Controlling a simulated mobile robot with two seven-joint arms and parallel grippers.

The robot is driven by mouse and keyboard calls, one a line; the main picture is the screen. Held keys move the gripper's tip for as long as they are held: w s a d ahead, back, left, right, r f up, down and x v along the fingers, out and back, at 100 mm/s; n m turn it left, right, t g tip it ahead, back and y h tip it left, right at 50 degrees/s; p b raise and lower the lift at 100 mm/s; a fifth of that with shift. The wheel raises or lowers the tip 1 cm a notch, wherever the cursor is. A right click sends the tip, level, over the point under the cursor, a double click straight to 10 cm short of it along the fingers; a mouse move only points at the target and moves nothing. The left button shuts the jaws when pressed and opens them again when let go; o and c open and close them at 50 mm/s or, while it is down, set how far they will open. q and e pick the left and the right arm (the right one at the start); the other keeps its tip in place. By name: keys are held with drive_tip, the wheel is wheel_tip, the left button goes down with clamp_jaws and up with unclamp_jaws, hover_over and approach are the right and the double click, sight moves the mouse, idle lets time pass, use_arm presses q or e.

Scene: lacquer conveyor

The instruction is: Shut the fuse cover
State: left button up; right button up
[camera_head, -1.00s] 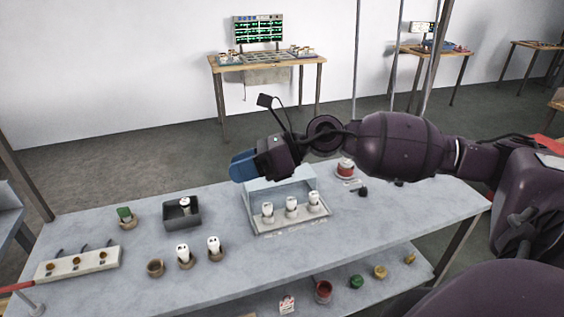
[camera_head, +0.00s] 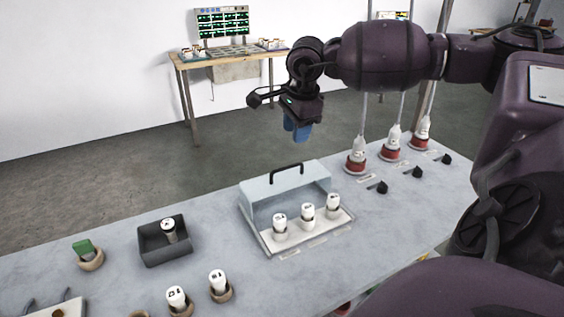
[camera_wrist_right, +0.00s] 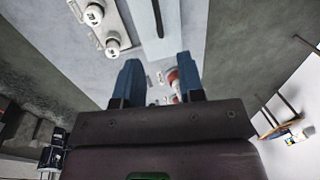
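The fuse cover (camera_head: 285,187) is a pale, see-through hood with a black handle (camera_head: 286,167) on top. It stands raised at the back of its base (camera_head: 318,232), open toward the front. Three white fuses (camera_head: 307,212) stand uncovered in a row on the base. My right gripper (camera_head: 298,131) hangs above and behind the cover, blue fingers pointing down, apart from the handle. In the right wrist view its fingers (camera_wrist_right: 159,75) are spread with nothing held between them. Two fuses (camera_wrist_right: 112,43) also show there. My left gripper is out of view.
To the right stand several red-based white fuses (camera_head: 356,158) with rods above and black knobs (camera_head: 383,187). To the left are a dark grey bin (camera_head: 150,253) holding a fuse, a green piece in a ring (camera_head: 84,250) and fuses in round holders (camera_head: 219,286). Air around the handle is clear.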

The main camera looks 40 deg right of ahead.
sight(291, 166)
drive_tip(key=f, duration=0.3)
drive_tip(key=w+f, duration=0.1)
drive_tip(key=f, duration=0.2)
drive_tip(key=f+b, duration=0.1)
drive_tip(key=f, duration=0.3)
drive_tip(key=shift+w+d, duration=0.25)
drive_tip(key=shift+w, duration=0.05)
clamp_jaws()
